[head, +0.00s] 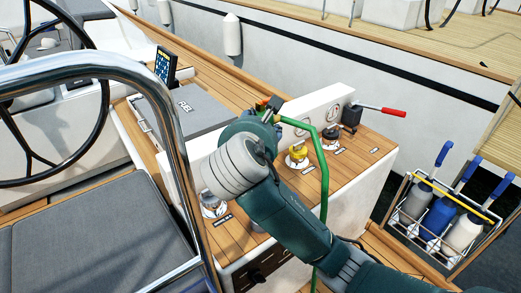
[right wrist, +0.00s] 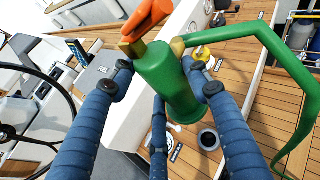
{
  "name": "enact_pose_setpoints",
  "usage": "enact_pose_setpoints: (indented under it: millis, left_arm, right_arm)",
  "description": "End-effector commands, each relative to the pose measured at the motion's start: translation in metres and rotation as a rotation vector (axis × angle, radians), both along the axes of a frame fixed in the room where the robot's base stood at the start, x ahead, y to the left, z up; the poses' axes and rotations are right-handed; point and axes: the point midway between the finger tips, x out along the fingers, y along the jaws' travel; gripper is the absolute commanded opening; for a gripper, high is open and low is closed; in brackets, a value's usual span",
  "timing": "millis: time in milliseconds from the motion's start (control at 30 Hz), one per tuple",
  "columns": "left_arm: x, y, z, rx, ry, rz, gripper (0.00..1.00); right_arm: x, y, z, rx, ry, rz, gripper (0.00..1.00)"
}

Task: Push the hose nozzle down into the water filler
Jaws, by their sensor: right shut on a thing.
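The green hose nozzle (right wrist: 166,72) with its orange lever (right wrist: 148,18) is between the fingers of my right gripper (right wrist: 158,78), which is shut on it. The green hose (right wrist: 228,31) leaves the nozzle through a brass fitting and bends down at the right; it also shows in the head view (head: 324,180). A dark round opening with a pale rim (right wrist: 208,139) lies on the wooden deck beyond the nozzle's lower end, apart from it in the picture. I cannot read its label, so I cannot tell whether it is the water filler. My left gripper is not in view.
A yellow-capped fitting (head: 297,156) and a black-topped fitting (head: 330,134) stand on the wooden top. A red-handled lever (head: 380,110) is behind them. A steel rail (head: 175,130) arches at the left. A rack (head: 440,215) with bottles stands at the right.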

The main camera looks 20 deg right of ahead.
Motion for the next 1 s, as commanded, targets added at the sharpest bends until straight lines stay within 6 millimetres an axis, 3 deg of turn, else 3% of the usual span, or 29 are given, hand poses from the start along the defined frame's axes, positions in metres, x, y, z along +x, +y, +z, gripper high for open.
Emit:
enact_pose_setpoints:
  millis: [100, 300, 1000]
  left_arm:
    - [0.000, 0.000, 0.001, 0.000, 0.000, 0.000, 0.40]
    - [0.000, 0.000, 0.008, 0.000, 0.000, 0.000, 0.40]
    - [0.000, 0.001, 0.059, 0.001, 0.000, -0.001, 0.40]
  right_arm:
    - [0.001, 0.000, 0.020, 0.001, -0.007, -0.001, 0.00]
    - [0.000, 0.000, 0.035, 0.000, -0.003, 0.001, 0.00]
    - [0.000, 0.000, 0.063, 0.000, -0.003, 0.001, 0.00]
